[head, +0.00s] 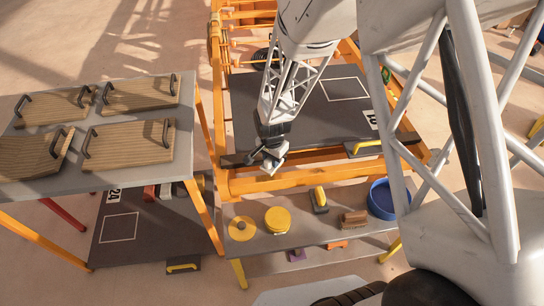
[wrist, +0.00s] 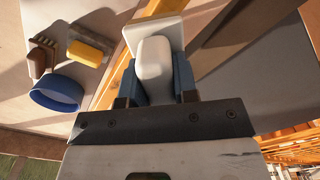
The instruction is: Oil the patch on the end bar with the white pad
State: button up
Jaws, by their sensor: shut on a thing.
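My gripper (head: 273,151) is shut on the handle of the white pad (head: 270,168), just above the near edge of the orange press frame. In the wrist view the blue fingers of my gripper (wrist: 156,75) clasp the pad's white handle, and the square white plate of the pad (wrist: 139,37) shows beyond them. The dark end bar (head: 232,160) runs across the front of the frame, under and beside my gripper. It looks like the brown-grey bar (wrist: 232,42) right of the pad in the wrist view. I cannot make out the patch. I cannot tell whether the pad touches the bar.
A low shelf (head: 300,237) in front holds a yellow round tin (head: 277,219), a yellow disc (head: 241,229), a yellow-topped block (head: 319,199), a brown brush (head: 354,220) and a blue ring-shaped bowl (head: 382,198). A side table (head: 107,115) at left carries several wooden boards with handles.

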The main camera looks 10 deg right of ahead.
jog(key=shift+f, duration=2.75)
jog(key=shift+d+f, duration=0.25)
jog(key=shift+d, duration=0.55)
jog(key=shift+d+f, duration=0.2)
jog(key=shift+d, duration=0.45)
jog(key=shift+d+f, duration=0.2)
jog(key=shift+d, duration=0.4)
jog(key=shift+a+r, duration=0.2)
jog(key=shift+a, duration=0.2)
jog(key=shift+a+f, duration=0.1)
jog(key=shift+a, duration=1.5)
jog(key=shift+r, duration=3.95)
